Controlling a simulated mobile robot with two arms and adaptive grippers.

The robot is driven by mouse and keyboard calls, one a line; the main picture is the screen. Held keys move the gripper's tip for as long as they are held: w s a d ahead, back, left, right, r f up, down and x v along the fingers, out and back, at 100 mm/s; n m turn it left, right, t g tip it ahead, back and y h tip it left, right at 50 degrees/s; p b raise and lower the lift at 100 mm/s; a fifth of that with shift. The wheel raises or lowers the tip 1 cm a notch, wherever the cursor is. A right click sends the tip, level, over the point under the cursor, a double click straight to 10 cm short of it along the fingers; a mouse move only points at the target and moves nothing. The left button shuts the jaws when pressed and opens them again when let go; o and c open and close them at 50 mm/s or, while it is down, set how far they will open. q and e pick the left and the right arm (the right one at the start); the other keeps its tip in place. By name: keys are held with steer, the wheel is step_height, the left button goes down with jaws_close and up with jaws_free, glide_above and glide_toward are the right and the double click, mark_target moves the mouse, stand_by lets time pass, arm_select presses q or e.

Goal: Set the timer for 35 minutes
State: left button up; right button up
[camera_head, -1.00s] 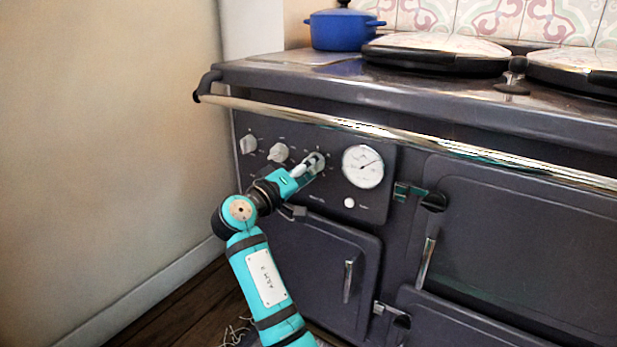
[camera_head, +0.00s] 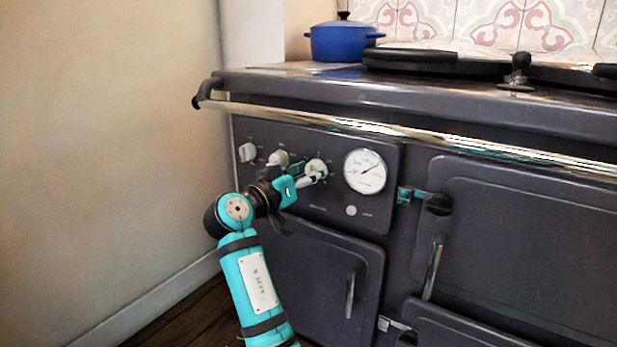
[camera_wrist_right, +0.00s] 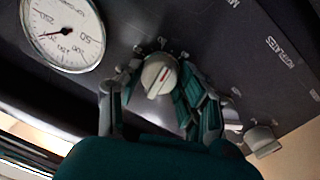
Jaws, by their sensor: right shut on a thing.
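The knob (camera_head: 316,167) nearest the gauge is on the dark stove's control panel (camera_head: 325,208). My left gripper is not in view.
Two more knobs, the left one (camera_head: 247,152) and the middle one (camera_head: 278,159), sit close by. A round white gauge (camera_head: 365,171) is to the right. A metal rail (camera_head: 400,133) runs above the panel. A blue pot (camera_head: 342,40) stands on top.

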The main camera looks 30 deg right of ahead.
mark_target(309, 164)
stand_by(0.4)
steer(key=o, duration=1.2)
steer(key=shift+c, duration=0.2)
step_height(309, 164, up, 10)
steer(key=shift+f, duration=0.1)
